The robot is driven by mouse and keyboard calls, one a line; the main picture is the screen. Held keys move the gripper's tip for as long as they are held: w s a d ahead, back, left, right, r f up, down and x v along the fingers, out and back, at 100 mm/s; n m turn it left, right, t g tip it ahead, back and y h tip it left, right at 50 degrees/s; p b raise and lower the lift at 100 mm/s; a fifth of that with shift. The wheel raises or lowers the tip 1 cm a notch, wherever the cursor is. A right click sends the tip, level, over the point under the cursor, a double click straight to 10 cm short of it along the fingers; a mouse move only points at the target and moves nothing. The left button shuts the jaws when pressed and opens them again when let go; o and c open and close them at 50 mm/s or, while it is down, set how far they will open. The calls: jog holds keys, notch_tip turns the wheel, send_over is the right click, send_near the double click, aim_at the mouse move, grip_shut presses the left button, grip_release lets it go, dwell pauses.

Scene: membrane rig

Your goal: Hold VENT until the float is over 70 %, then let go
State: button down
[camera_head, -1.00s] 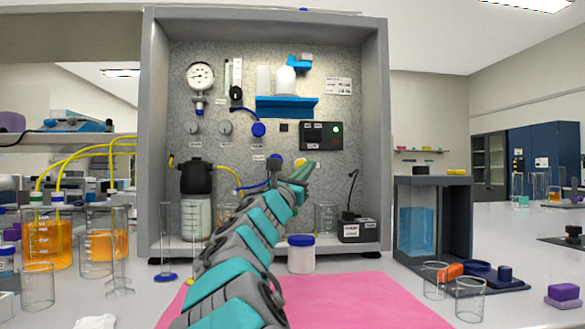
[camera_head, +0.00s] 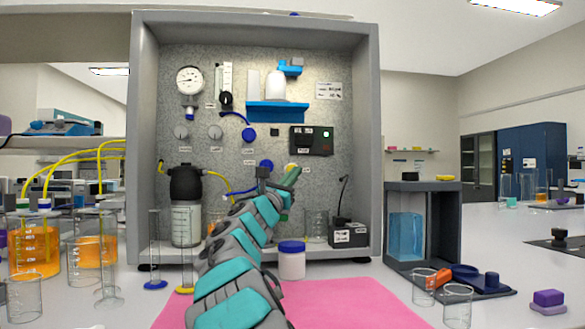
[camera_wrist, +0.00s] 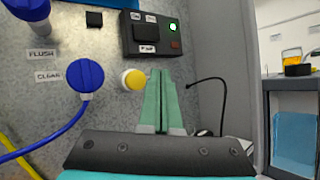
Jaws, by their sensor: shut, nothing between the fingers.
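My gripper (camera_wrist: 161,76) is shut and empty, its two green fingers side by side. In the wrist view its tips are just right of a round yellow button (camera_wrist: 134,79) on the panel; I cannot tell whether they touch it. The button also shows in the head view (camera_head: 291,167), just above the gripper (camera_head: 295,172). Its label is too small to read, so I cannot confirm it is VENT. The flow tube (camera_head: 225,80) stands beside the round gauge (camera_head: 189,80); its float level is unreadable.
A blue knob (camera_wrist: 86,75) with a blue hose is left of the button. A black switch box (camera_wrist: 152,36) with a green light sits above. A black cable (camera_wrist: 215,82) hangs to the right. A blue-lidded jar (camera_head: 291,262) stands in front of the rig on the bench.

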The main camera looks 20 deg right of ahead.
jog(key=shift+w+d+p, duration=0.25)
jog(key=shift+w+p, duration=0.25)
jog(key=shift+w, duration=0.35)
jog(key=shift+w+d+p, duration=0.25)
jog(key=shift+w+p, duration=0.25)
jog(key=shift+w, duration=0.3)
jog(key=shift+w, duration=0.1)
dwell(0.7)
jog(key=shift+w+d+r, duration=0.1)
jog(key=shift+w, duration=0.2)
jog(key=shift+w+d, duration=0.15)
jog(key=shift+w, duration=0.4)
dwell(0.7)
jog(key=shift+s, duration=0.1)
dwell(1.4)
jog(key=shift+s+a, duration=0.25)
jog(key=shift+s, duration=0.6)
